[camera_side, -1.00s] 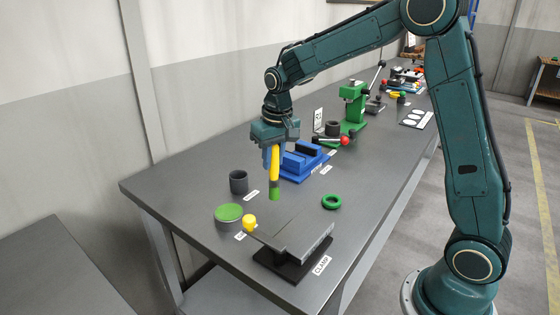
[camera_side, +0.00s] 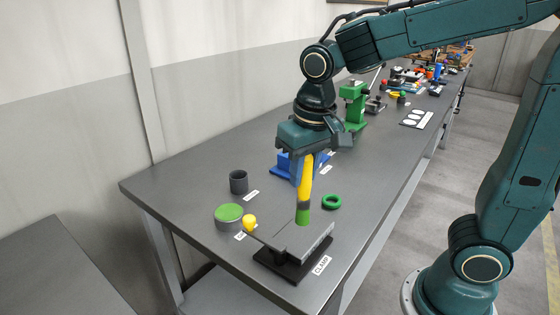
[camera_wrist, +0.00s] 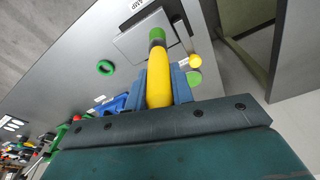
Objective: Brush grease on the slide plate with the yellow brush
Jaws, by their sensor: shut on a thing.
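My gripper (camera_side: 306,168) is shut on the yellow brush (camera_side: 304,184), which hangs with its green-tipped bristle end down. The brush also shows in the wrist view (camera_wrist: 158,75) between my blue fingers. The grey slide plate (camera_side: 292,237) lies on a dark stand by the clamp label. The brush's green end is over or close to the plate; I cannot tell whether it touches. The plate also shows in the wrist view (camera_wrist: 135,40), partly hidden behind the brush. A round tin with a green top (camera_side: 228,213) stands left of the plate.
A yellow knob (camera_side: 249,222) sits at the plate's left end. A green ring (camera_side: 331,202) lies behind the plate, and a grey cup (camera_side: 239,182) stands to the left. A blue fixture (camera_side: 285,164) and green press (camera_side: 353,105) stand farther back.

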